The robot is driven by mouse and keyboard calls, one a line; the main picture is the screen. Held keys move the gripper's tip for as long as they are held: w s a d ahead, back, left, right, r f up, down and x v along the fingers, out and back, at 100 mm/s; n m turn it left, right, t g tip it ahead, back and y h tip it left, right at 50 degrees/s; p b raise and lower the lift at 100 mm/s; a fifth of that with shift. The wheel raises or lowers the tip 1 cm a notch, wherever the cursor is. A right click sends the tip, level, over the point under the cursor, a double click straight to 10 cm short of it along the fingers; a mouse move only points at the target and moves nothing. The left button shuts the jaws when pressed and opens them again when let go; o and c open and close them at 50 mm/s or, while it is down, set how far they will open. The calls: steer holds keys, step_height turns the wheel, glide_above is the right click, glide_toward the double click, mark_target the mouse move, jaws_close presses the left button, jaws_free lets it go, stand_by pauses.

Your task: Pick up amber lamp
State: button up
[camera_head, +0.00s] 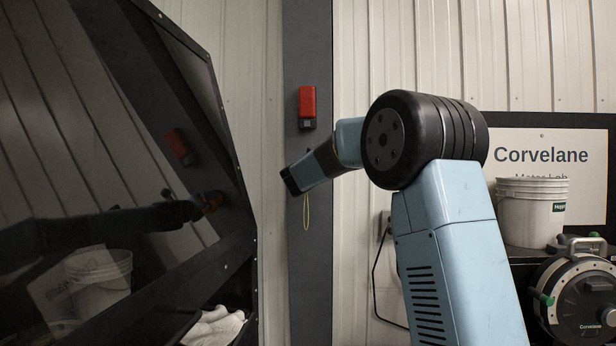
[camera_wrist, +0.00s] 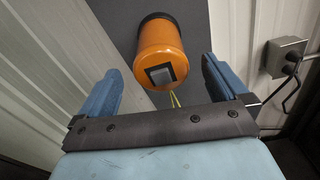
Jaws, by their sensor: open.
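The amber lamp (camera_wrist: 163,50) is an orange cylinder with a dark rim and a square grey switch on its near end. It is on a dark grey upright in the wrist view, with a thin yellow cord (camera_wrist: 175,100) hanging below it. My gripper (camera_wrist: 160,66) is open, its two blue fingers spread to the left and right of the lamp's near end, with visible gaps on both sides. In the head view my arm hides the lamp body; the yellow cord loop (camera_head: 307,211) shows below the arm.
A red device (camera_head: 307,103) hangs higher on the grey post (camera_head: 306,40). A dark glossy panel (camera_head: 110,200) at left reflects my arm and an orange patch. A socket box (camera_wrist: 285,56) with a cable is at right. A white bucket (camera_head: 530,211) and round machine (camera_head: 580,300) stand right.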

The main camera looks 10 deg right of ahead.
steer(key=shift+x, duration=2.95)
steer(key=c, duration=1.1)
steer(key=shift+s+a+r, duration=0.1)
steer(key=shift+r, duration=0.05)
steer(key=shift+s+r, duration=0.25)
steer(key=s+a+r, duration=0.2)
steer(key=s+r, duration=0.1)
steer(key=s, duration=0.5)
steer(key=s+a+r, duration=0.3)
steer(key=s, duration=0.6)
steer(key=shift+s+a+r, duration=0.15)
steer(key=shift+s+r, duration=0.1)
